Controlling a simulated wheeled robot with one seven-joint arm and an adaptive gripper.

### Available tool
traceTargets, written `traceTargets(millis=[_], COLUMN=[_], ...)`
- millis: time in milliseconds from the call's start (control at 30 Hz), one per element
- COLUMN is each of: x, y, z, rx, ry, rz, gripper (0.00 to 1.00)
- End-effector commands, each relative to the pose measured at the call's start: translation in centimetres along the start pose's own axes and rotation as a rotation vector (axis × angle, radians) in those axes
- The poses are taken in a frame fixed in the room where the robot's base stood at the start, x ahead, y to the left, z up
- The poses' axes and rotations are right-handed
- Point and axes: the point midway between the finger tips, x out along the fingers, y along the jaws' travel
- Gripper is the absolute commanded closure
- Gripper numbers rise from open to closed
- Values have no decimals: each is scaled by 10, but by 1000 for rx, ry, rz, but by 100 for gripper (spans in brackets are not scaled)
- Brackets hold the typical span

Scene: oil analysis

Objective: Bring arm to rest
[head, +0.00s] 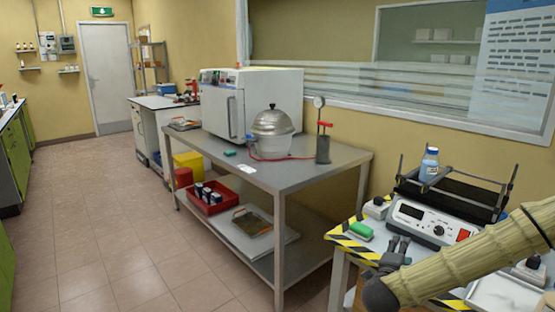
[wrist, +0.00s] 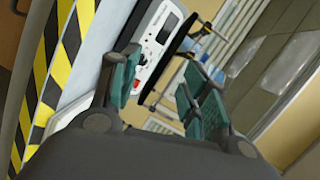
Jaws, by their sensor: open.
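My arm comes in from the lower right in the head view, in a beige sleeve. My gripper (head: 397,244) is at the striped front edge of the right-hand table. In the wrist view my gripper (wrist: 160,75) shows two teal finger pads apart with nothing between them. Beyond the pads is the white front panel of an instrument (wrist: 158,42). In the head view this instrument (head: 425,222) has a dial and a black platform on top. A bottle with a blue label (head: 429,166) stands upright on that platform.
The steel table (head: 330,163) holds a white oven (head: 265,100), a domed metal vessel (head: 272,130) and a gauge stand (head: 322,140). A red bin (head: 226,205) is on its lower shelf. Open floor (head: 120,235) lies left.

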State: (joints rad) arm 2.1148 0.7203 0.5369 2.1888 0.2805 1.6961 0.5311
Motion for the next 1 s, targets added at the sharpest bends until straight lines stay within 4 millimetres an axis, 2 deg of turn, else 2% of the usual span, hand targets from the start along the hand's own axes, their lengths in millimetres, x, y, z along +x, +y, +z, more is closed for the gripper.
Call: traceTargets(millis=[167, 300, 400, 500, 633, 767, 900, 1000], x=[-33, -76, -112, -151, -205, -261, -319, -354], y=[48, 107, 150, 193, 244, 290, 327, 345], z=[42, 73, 86, 90, 81, 58, 19, -11], rx=[-190, -397, -546, -691, -876, -1055, -1237, -1345], ry=[-181, -377, -519, -660, -844, -1029, -1226, -1349], rz=[61, 132, 184, 237, 307, 380, 461, 514], gripper=[54, 54, 54, 54, 54, 54, 54, 54])
